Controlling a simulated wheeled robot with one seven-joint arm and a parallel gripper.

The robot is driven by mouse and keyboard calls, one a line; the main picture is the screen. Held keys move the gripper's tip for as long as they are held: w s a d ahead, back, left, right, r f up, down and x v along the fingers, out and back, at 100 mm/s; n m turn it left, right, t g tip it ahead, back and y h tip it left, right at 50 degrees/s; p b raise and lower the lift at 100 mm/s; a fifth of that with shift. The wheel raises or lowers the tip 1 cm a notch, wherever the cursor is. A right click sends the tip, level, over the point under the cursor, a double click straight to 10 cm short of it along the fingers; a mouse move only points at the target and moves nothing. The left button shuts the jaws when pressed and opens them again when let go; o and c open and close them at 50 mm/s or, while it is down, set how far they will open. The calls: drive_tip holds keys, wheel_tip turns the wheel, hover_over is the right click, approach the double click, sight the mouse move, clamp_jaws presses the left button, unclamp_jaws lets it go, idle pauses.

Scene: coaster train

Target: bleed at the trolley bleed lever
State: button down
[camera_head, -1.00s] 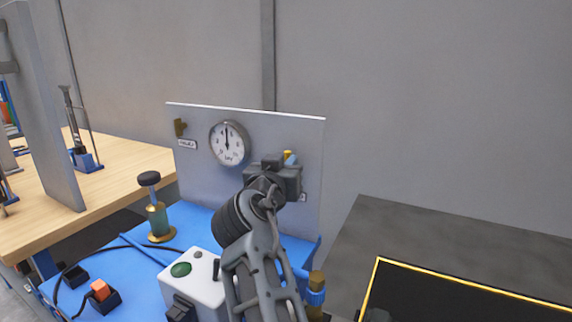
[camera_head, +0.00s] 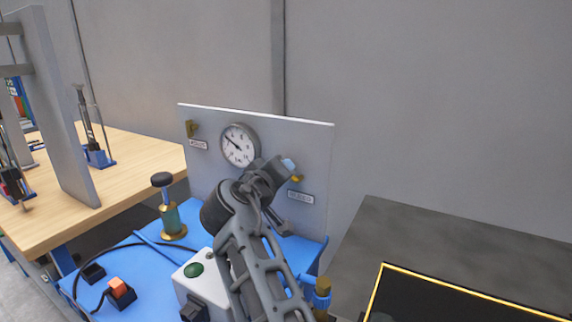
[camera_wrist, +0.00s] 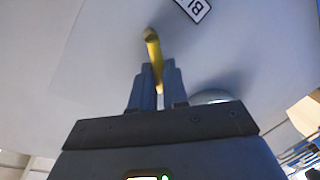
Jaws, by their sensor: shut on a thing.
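The yellow bleed lever (camera_wrist: 153,50) is between the two fingers of my gripper (camera_wrist: 158,78) in the wrist view, and the gripper is shut on it. In the head view my gripper (camera_head: 280,170) is at the upright grey panel, right of the gauge. A brass part (camera_head: 297,178) shows beside it, but the fingers' hold is mostly hidden by my wrist. A small label plate (camera_head: 300,196) is just below. The round white gauge (camera_head: 239,145) has its needle pointing up and left.
A wooden bench (camera_head: 140,152) stands left; a yellow-edged dark surface (camera_head: 470,300) lies right.

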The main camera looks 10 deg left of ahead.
drive_tip(key=shift+w+a+f+n+g+h+p, duration=0.1)
drive_tip(key=shift+a+f+n+g+h+p, duration=0.2)
drive_tip(key=shift+n, duration=0.8)
drive_tip(key=shift+w+a+f+n+g+h+p, duration=0.1)
drive_tip(key=shift+f+n+h+p, duration=0.3)
drive_tip(key=shift+n, duration=0.7)
drive_tip(key=shift+a+f+n+g+h+p, duration=0.15)
drive_tip(key=shift+f+n+p, duration=0.35)
drive_tip(key=shift+n, duration=0.6)
drive_tip(key=c, duration=1.1)
unclamp_jaws()
drive_tip(key=shift+c, duration=0.2)
drive_tip(key=shift+s, duration=0.1)
drive_tip(key=v, duration=0.7)
drive_tip(key=shift+s+b, duration=0.3)
drive_tip(key=shift+b, duration=0.1)
drive_tip(key=shift+a, duration=0.15)
